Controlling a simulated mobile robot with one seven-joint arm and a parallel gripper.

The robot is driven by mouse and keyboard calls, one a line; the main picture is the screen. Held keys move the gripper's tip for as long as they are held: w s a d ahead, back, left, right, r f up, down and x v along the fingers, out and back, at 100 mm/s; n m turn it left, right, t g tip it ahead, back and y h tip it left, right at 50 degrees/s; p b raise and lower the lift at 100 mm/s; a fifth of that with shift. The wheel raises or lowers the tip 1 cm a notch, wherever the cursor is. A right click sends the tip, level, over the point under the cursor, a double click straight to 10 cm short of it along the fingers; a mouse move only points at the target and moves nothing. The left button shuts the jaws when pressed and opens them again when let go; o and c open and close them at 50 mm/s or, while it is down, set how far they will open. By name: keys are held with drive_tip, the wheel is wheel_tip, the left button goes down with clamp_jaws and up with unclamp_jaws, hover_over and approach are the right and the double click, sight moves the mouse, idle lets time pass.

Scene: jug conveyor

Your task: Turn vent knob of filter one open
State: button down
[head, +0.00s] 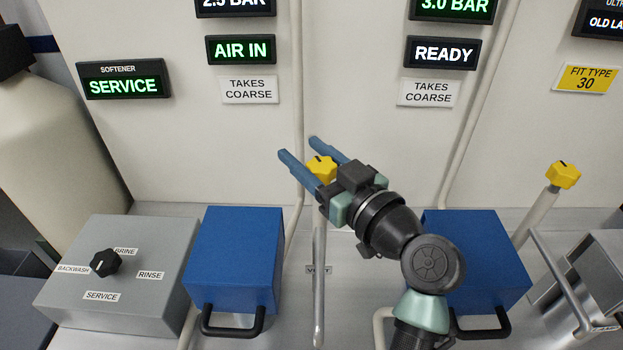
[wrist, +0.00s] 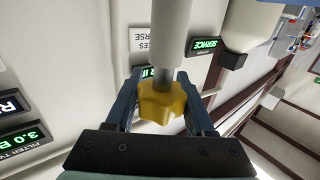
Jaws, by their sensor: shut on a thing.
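The yellow lobed vent knob (head: 321,168) sits on top of a thin upright pipe (head: 319,270), below the green AIR IN display (head: 241,49). My gripper (head: 298,147) reaches in from the lower right, with its blue fingers on either side of this knob, and is shut on it. In the wrist view the yellow knob (wrist: 162,103) lies between the two fingers (wrist: 158,76), with its grey stem running up to a pale pipe. Part of the knob is hidden by my gripper in the head view.
A second yellow knob (head: 563,174) stands on a pipe at the right. Blue boxes with black handles stand left (head: 236,255) and right (head: 487,262) of my arm. A grey box with a black selector (head: 105,262) is at the left. The READY display (head: 443,53) is above right.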

drive_tip(key=n+g+y+b, duration=0.2)
drive_tip(key=g+b, duration=0.1)
drive_tip(key=s+n+g+y+b, duration=0.1)
drive_tip(key=n+g+y+b, duration=0.1)
drive_tip(key=g+b, duration=0.1)
drive_tip(key=a+n+g+y+b, duration=0.1)
drive_tip(key=n+g+y+b, duration=0.1)
drive_tip(key=n+g+b, duration=0.1)
drive_tip(key=shift+s, duration=0.3)
drive_tip(key=shift+s+n+g+y, duration=0.1)
drive_tip(key=shift+n+g+y, duration=0.2)
drive_tip(key=shift+g, duration=0.1)
drive_tip(key=shift+c, duration=1.3)
unclamp_jaws()
drive_tip(key=shift+a, duration=0.1)
drive_tip(key=b+v, duration=0.1)
drive_tip(key=v, duration=1.2)
drive_tip(key=shift+b, duration=0.4)
